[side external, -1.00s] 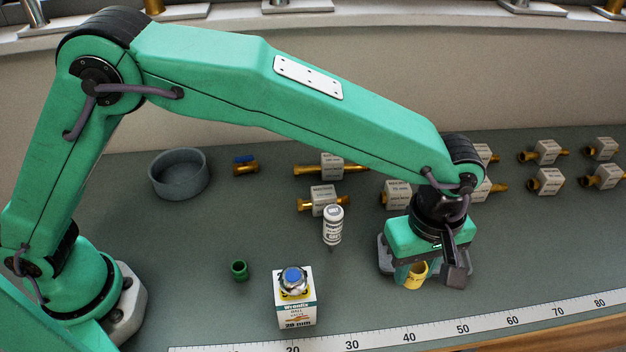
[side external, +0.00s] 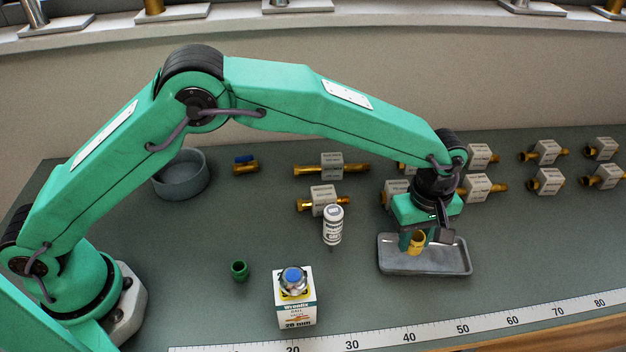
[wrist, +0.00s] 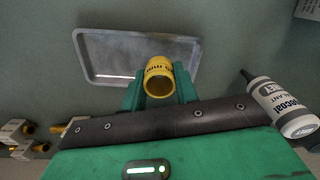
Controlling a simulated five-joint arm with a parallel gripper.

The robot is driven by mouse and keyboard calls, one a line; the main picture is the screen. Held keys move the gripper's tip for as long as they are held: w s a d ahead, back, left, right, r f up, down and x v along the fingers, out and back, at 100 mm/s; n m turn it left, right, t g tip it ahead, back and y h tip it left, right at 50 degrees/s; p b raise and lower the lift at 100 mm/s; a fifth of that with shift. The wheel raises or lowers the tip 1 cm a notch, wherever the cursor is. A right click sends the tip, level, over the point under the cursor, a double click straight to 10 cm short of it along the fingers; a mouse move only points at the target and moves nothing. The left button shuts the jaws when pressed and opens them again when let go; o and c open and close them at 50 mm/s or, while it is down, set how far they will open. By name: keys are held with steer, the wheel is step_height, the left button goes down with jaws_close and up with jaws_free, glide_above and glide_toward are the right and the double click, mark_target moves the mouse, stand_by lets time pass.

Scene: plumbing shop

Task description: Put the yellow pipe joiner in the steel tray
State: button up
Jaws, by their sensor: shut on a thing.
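The yellow pipe joiner (side external: 416,243) is a short, hollow ring with dark print. My gripper (side external: 413,243) is shut on it; in the wrist view the joiner (wrist: 159,82) sits between the two green fingers. The steel tray (side external: 440,268) is a shallow grey rectangle on the bench. In the side view the joiner overlaps the tray's far part. In the wrist view the tray (wrist: 110,55) extends beyond the fingertips. I cannot tell how high the joiner is above the tray floor.
A boxed valve (side external: 295,298), a green fitting (side external: 239,271) and a round grey dish (side external: 181,176) are farther left. Brass fittings with tags (side external: 478,188) lie behind. A ruler (side external: 430,331) runs along the front.

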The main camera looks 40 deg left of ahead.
mark_target(408, 259)
steer(key=shift+w+a+f, duration=0.1)
steer(key=shift+w+f, duration=0.05)
steer(key=shift+w, duration=0.1)
steer(key=shift+f, duration=2)
steer(key=shift+f, duration=0.15)
steer(key=o, duration=0.9)
step_height(408, 259, up, 12)
steer(key=shift+r, duration=0.2)
